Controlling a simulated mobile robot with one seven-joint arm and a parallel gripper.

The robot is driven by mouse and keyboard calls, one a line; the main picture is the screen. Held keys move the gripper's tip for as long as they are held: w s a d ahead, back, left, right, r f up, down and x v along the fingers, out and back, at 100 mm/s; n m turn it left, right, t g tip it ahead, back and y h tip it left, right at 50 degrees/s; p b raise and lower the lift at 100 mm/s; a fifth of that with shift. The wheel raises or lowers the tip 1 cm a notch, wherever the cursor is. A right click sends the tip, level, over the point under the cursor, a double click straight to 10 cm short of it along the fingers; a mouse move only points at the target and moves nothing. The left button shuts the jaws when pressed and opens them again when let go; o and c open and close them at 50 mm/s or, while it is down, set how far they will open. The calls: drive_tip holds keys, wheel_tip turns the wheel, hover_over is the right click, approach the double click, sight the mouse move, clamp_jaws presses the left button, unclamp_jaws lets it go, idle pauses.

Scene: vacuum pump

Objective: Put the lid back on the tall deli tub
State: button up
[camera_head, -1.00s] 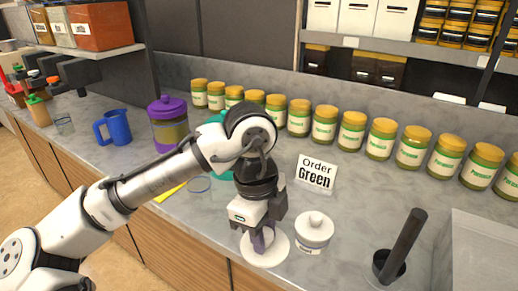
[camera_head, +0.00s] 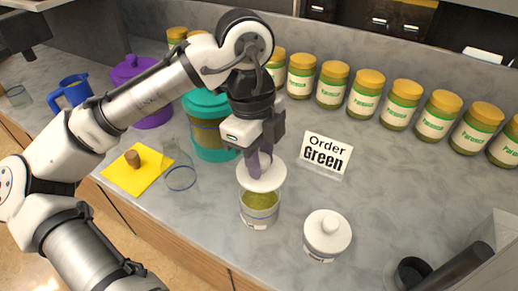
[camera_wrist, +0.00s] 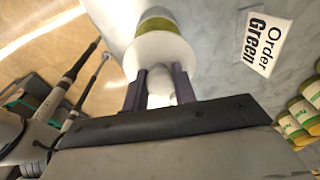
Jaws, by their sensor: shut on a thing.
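My gripper (camera_head: 262,160) is shut on the knob of a round white lid (camera_head: 250,183) and holds it roughly level. In the wrist view the lid (camera_wrist: 158,52) shows between the two purple fingers. A clear tub (camera_head: 259,212) with green contents and a white label stands upright on the counter, under the lid in the head view. The lid hides part of its rim. In the wrist view the tub (camera_wrist: 157,24) shows beyond the lid's far edge. I cannot tell whether the lid touches the rim.
A white lidded jar (camera_head: 326,238) stands at right. An "Order Green" sign (camera_head: 326,155) and a row of yellow-lidded jars (camera_head: 362,93) stand behind. A teal canister (camera_head: 208,135), an empty glass (camera_head: 180,170) and a yellow cloth (camera_head: 135,175) are left. A dark pestle (camera_head: 450,272) is right.

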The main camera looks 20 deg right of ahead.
drive_tip(key=shift+f+b, duration=2.2)
drive_tip(key=shift+b, duration=0.05)
drive_tip(key=shift+f, duration=0.85)
drive_tip(key=shift+w+a+p, duration=0.1)
drive_tip(key=shift+p, duration=0.2)
drive_tip(key=shift+f+p, duration=0.25)
drive_tip(key=shift+p, duration=0.15)
idle(0.5)
drive_tip(key=o, duration=1)
drive_tip(key=shift+o, duration=0.5)
drive_tip(key=o, duration=0.4)
